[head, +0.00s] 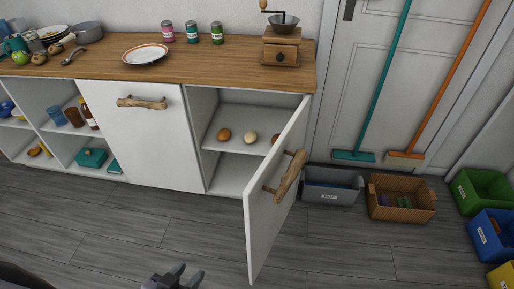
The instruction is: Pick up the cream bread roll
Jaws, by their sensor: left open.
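The cream roll (250,138) lies on the upper shelf (232,152) inside the open cabinet. A brown roll (224,135) lies to its left, with a gap between them. Another brown roll (275,138) is to its right, partly hidden by the open door. My left gripper (180,272) is at the bottom edge of the head view, open and with nothing seen between its fingers. It is in front of the cabinet, well apart from the rolls. My right gripper is not in view.
The open cabinet door (268,215) with a driftwood handle (288,175) juts out at the right of the opening. The closed door (150,150) is on the left. A grey bin (330,196) and a wicker basket (400,215) stand to the right. The floor in front is clear.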

